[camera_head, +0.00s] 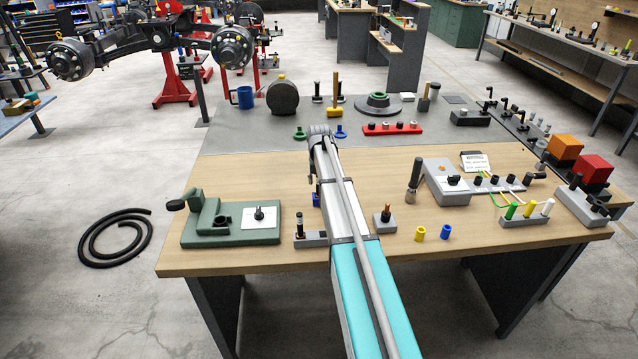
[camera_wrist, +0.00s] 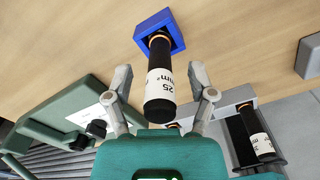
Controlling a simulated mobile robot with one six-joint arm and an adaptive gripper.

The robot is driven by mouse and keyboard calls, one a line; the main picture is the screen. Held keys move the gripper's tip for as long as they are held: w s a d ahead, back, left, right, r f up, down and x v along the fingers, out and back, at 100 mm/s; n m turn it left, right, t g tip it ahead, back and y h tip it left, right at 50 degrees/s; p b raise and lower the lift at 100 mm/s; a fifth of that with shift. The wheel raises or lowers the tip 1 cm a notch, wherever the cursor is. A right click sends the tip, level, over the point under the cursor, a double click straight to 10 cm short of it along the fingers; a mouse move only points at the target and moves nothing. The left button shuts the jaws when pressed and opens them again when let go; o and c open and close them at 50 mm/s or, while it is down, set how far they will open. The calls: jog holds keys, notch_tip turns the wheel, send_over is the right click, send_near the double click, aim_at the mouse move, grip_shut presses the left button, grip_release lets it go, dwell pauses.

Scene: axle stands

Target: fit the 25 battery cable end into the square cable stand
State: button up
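The 25 battery cable end (camera_wrist: 160,82) is a black cylinder with a white "25 mm²" label and an orange ring at its far end. In the wrist view its far end is at the opening of the blue square cable stand (camera_wrist: 176,29); how deep it sits I cannot tell. My gripper (camera_wrist: 158,80) has one finger on each side of the cable end, with visible gaps, so it is open. In the head view a bit of the blue stand (camera_head: 316,200) shows beside my arm, which hides the cable end and my gripper.
A grey holder (camera_head: 312,240) with another black labelled cable end (camera_wrist: 256,138) stands close by. The green bench tool (camera_head: 230,222) is on the left. A small grey block (camera_head: 384,226) and yellow (camera_head: 420,233) and blue (camera_head: 446,231) sleeves are on the right.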

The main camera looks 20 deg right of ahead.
jog(key=shift+r, duration=0.1)
dwell(0.3)
notch_tip(320, 180, up, 10)
jog(key=p, duration=1)
jog(key=a+p, duration=0.1)
jog(key=a, duration=2.4)
jog(key=shift+s+r, duration=0.35)
jog(key=shift+d, duration=0.1)
jog(key=s+f+m+b, duration=0.3)
jog(key=s+m, duration=1)
jog(key=s, duration=0.1)
jog(key=s+d+f+m+b, duration=0.1)
jog(key=s+f+m+b, duration=0.3)
jog(key=s+m, duration=0.9)
jog(key=shift+s+m, duration=0.3)
jog(key=shift+s, duration=0.2)
jog(key=shift+d, duration=0.1)
